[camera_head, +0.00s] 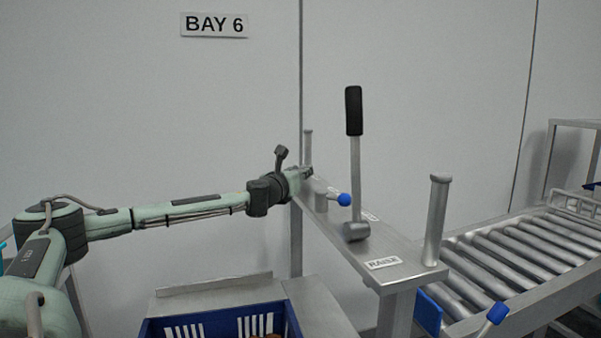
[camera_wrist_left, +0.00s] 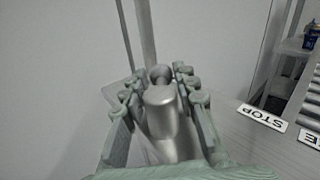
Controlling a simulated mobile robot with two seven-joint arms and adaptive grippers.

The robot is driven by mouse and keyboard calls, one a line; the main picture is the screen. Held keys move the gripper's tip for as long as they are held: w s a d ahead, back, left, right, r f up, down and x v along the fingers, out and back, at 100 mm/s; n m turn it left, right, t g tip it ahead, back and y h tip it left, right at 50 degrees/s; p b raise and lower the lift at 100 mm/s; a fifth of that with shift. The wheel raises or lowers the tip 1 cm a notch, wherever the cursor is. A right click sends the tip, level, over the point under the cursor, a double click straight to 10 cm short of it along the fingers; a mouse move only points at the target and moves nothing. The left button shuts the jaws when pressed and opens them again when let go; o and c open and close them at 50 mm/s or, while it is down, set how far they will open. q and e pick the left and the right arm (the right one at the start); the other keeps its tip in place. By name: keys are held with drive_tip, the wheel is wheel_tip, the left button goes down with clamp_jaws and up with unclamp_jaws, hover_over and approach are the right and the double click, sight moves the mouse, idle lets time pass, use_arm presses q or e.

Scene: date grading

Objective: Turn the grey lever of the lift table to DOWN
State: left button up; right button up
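The lift table has a raised metal control ledge (camera_head: 340,241) with a label reading RAISE (camera_head: 383,263). In the head view, a grey metal lever part (camera_head: 320,187) stands at the ledge's far end, with a blue knob (camera_head: 344,199) beside it. My left gripper (camera_head: 306,173) is at this part, reaching in from the left. In the left wrist view, its two green fingers (camera_wrist_left: 160,92) stand apart on either side of a rounded grey metal lever (camera_wrist_left: 163,100). Small gaps seem to show beside it. The lever's DOWN mark is not visible. My right gripper is not in view.
A tall lever with a black grip (camera_head: 354,112) stands upright on the ledge, close right of my gripper. A metal post (camera_head: 436,220) rises at the near end. A blue crate (camera_head: 205,326) is below, and a roller conveyor (camera_head: 520,250) at right. A STOP label (camera_wrist_left: 262,117) shows.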

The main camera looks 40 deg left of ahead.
use_arm(q)
drive_tip(key=shift+o, duration=1.2)
drive_tip(key=shift+s, duration=0.1)
drive_tip(key=v, duration=1.2)
